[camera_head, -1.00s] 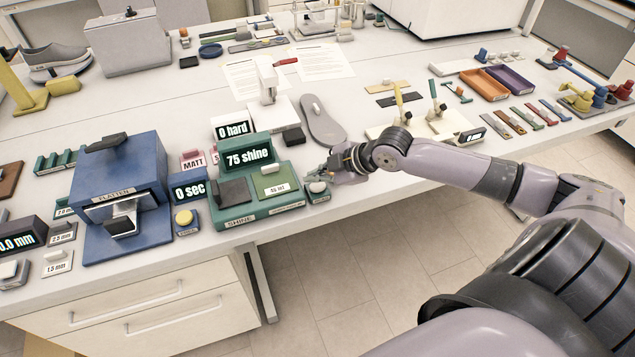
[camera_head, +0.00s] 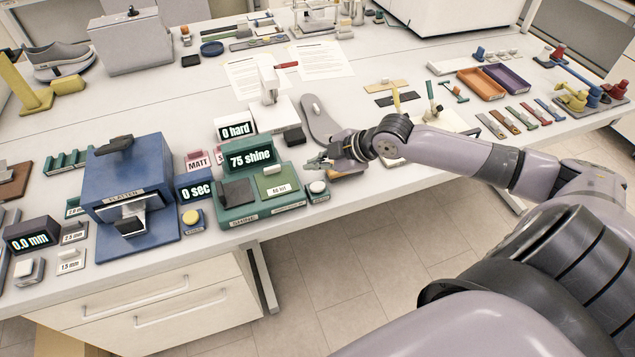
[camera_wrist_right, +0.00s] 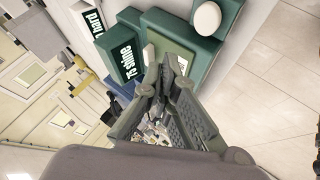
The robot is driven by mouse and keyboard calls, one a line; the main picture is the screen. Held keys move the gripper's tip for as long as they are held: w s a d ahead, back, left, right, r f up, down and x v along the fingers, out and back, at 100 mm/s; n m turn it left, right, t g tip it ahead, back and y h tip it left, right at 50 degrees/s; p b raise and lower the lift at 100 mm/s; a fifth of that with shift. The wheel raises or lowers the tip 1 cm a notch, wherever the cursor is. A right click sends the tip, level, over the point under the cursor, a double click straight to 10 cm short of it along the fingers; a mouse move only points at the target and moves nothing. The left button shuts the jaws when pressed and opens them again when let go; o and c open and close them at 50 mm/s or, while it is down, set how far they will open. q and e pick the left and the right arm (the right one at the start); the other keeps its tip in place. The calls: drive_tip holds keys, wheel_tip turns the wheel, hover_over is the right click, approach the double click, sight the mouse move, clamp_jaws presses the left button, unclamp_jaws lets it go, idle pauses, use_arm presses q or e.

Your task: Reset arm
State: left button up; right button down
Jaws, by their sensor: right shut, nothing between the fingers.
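My right gripper (camera_head: 318,163) is over the front part of the bench, just above and behind the round white button (camera_head: 317,187) at the right end of the green shine tester (camera_head: 255,205). The tester's display reads "75 shine". In the right wrist view, my right gripper's fingers (camera_wrist_right: 166,72) meet at the tips with nothing between them. The green tester (camera_wrist_right: 160,40) and its white button (camera_wrist_right: 207,17) lie beyond the fingertips, apart from them. My left gripper is not in view.
A blue platen press (camera_head: 125,180) stands left of the tester. A grey shoe sole (camera_head: 318,122) lies behind my gripper. Orange (camera_head: 481,84) and purple (camera_head: 508,77) trays sit at the right. The bench's front edge runs below my right arm.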

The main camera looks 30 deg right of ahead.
idle(0.6)
drive_tip(key=s+a+f+m+g, duration=0.1)
drive_tip(key=s+a+f, duration=0.3)
drive_tip(key=s+a, duration=0.15)
drive_tip(key=s+a+f+m+g, duration=0.1)
drive_tip(key=s+a+f+m, duration=0.1)
drive_tip(key=s+a+f, duration=0.3)
drive_tip(key=s+r+m+g+h, duration=0.1)
drive_tip(key=s+m+g+h, duration=0.25)
drive_tip(key=s+m, duration=0.9)
drive_tip(key=s+f+n+b, duration=0.2)
drive_tip(key=f, duration=1.3)
drive_tip(key=s+f+n+b, duration=0.1)
drive_tip(key=s+f+b, duration=0.1)
drive_tip(key=f, duration=1.3)
drive_tip(key=s+d+f+g+b, duration=0.1)
drive_tip(key=s+d+f+b, duration=0.1)
drive_tip(key=s+f, duration=1.4)
wheel_tip(320, 180, down, 3)
drive_tip(key=shift+s+f+g+h+b, duration=0.1)
drive_tip(key=shift+s+g+h+b, duration=0.25)
drive_tip(key=shift+h, duration=0.1)
